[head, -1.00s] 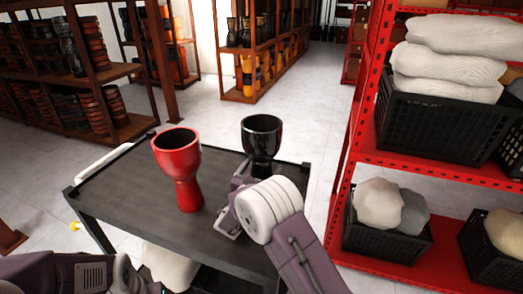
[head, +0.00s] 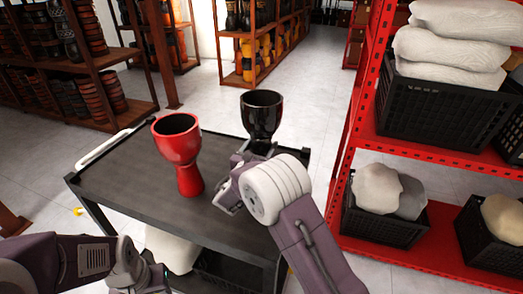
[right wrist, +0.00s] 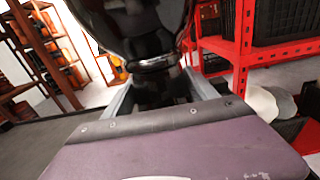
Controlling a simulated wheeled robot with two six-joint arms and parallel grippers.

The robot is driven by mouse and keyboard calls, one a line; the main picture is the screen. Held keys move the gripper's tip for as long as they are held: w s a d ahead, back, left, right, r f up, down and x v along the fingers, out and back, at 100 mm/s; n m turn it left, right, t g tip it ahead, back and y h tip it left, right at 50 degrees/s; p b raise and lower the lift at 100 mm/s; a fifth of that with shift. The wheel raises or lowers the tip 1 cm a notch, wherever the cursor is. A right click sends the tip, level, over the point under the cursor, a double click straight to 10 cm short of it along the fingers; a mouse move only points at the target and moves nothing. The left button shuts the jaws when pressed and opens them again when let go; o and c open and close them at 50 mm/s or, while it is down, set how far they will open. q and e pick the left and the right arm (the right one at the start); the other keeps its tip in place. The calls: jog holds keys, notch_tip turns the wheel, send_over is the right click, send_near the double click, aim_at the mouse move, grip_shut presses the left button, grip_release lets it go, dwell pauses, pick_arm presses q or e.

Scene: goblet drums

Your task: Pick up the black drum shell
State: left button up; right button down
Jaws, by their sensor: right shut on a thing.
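The black drum shell (head: 261,112) is a glossy goblet shape, upright with its open mouth up, at the far right corner of the dark cart. My right gripper (head: 262,148) is shut on its narrow lower part, below the bowl. In the right wrist view the black shell (right wrist: 145,28) fills the top middle, its waist between my right gripper's fingers (right wrist: 160,92). Its foot is hidden behind my gripper. My left arm shows at the bottom left of the head view; its gripper is not visible.
A red drum shell (head: 178,150) stands on the cart top (head: 125,180), left of the black one. A red shelf rack (head: 345,150) with black crates (head: 435,115) stands close on the right. Brown racks of drums (head: 65,70) stand behind, with open floor between.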

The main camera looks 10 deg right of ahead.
jog(key=s+d+r, duration=0.2)
jog(key=d+r, duration=0.6)
jog(key=d, duration=0.3)
jog(key=shift+s+d, duration=0.2)
jog(key=shift+s, duration=0.1)
